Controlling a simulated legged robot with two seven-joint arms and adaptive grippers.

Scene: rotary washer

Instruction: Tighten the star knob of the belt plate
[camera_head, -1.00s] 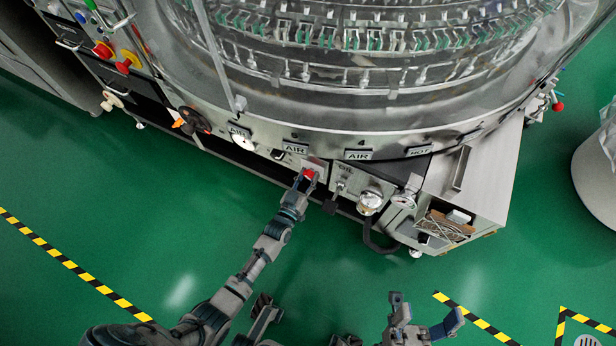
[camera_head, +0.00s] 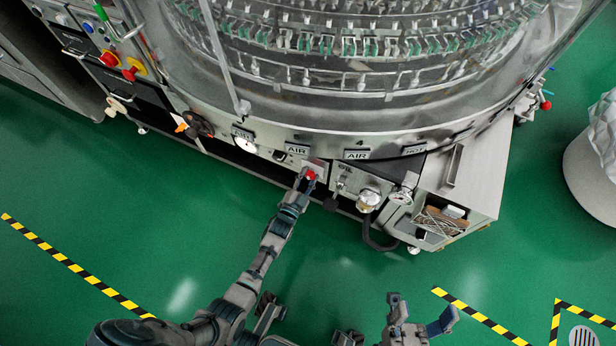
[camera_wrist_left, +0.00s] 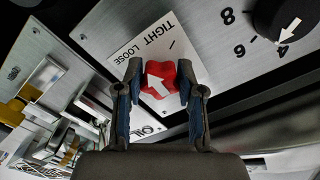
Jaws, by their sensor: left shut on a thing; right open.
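The red star knob (camera_wrist_left: 160,84) sits on a pale plate (camera_wrist_left: 128,58) marked TIGHT and LOOSE in the left wrist view. A white arrow on the knob points up and to the left in that view. My left gripper (camera_wrist_left: 160,90) has its fingers on both sides of the knob and is shut on it. In the head view the knob (camera_head: 311,174) shows as a small red spot at the tip of my left gripper (camera_head: 308,178). My right gripper (camera_head: 420,312) is open and empty over the floor, at the bottom right.
A black dial (camera_wrist_left: 285,22) with numbers stands to the right in the wrist view. The round washer (camera_head: 350,90) fills the top of the head view. An open box (camera_head: 440,222) sticks out at its right. The green floor (camera_head: 330,265) in front is clear.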

